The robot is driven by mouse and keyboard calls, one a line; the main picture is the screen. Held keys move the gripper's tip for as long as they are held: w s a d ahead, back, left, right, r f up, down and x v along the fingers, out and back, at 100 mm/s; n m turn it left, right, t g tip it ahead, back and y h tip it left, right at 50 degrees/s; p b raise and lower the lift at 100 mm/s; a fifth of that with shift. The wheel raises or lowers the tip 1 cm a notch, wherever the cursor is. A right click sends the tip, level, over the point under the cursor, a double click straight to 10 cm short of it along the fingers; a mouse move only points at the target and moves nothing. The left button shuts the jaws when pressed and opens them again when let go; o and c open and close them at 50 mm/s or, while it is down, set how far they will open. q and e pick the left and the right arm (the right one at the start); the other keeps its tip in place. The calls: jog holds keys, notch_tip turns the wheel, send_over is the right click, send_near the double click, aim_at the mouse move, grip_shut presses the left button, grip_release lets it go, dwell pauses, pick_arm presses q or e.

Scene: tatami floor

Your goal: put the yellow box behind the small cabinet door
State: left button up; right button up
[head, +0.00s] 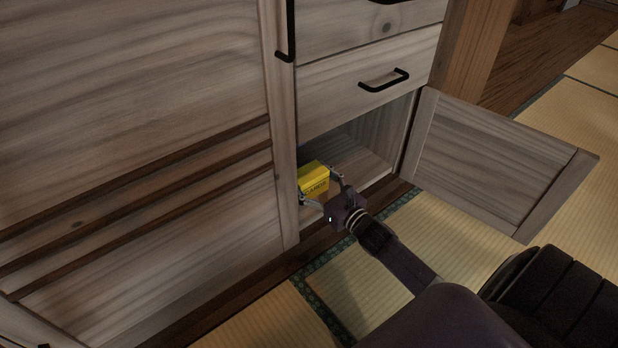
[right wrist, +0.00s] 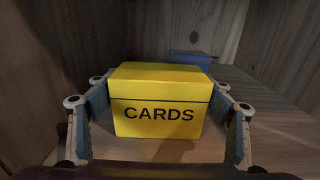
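The yellow box (head: 313,178), marked CARDS, is inside the low cabinet compartment, near its left side. In the right wrist view the yellow box (right wrist: 160,105) looks upright on the compartment floor. My right gripper (head: 320,187) reaches in through the opening. Its fingers (right wrist: 160,112) stand on either side of the box's front, spread, with narrow gaps that are hard to judge. The small cabinet door (head: 492,160) is swung wide open to the right. My left gripper is not in view.
A blue object (right wrist: 190,60) stands behind the box at the back. A drawer with a black handle (head: 384,81) is above the opening. The compartment floor (head: 368,168) right of the box is clear. Tatami (head: 365,298) lies in front.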

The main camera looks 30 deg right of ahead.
jog(key=o, duration=0.3)
jog(key=shift+r, duration=0.1)
jog(key=shift+s+r+p, duration=0.1)
jog(key=shift+s+p, duration=0.1)
jog(key=shift+p, duration=0.1)
jog(key=s+p, duration=0.5)
jog(key=s, duration=0.6)
jog(key=shift+s+d+p, duration=0.3)
jog(key=shift+d, duration=0.1)
